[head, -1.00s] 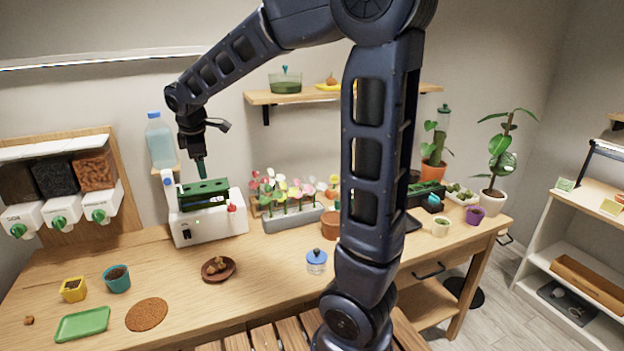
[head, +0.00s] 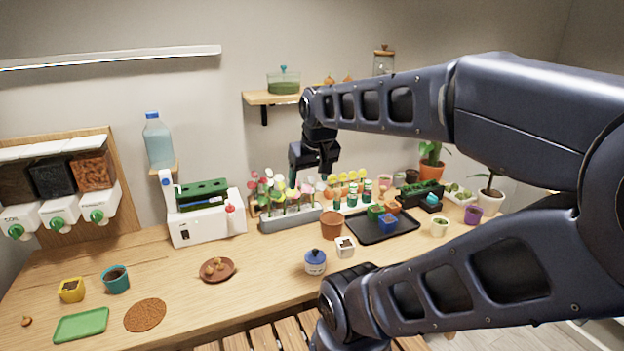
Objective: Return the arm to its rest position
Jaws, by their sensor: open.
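My gripper (head: 309,182) hangs at the end of my dark blue arm, pointing down above the grey planter (head: 290,220) of colourful flowers at the back of the wooden bench. Its jaws are open and I see nothing held between them. My arm reaches in from the right, with one link crossing high and another low.
A white machine with a green top (head: 205,224) stands left of the planter. A terracotta pot (head: 331,226), a blue-lidded jar (head: 315,262) and a black tray (head: 400,229) of small pots stand nearby. A wall shelf (head: 262,98) is behind.

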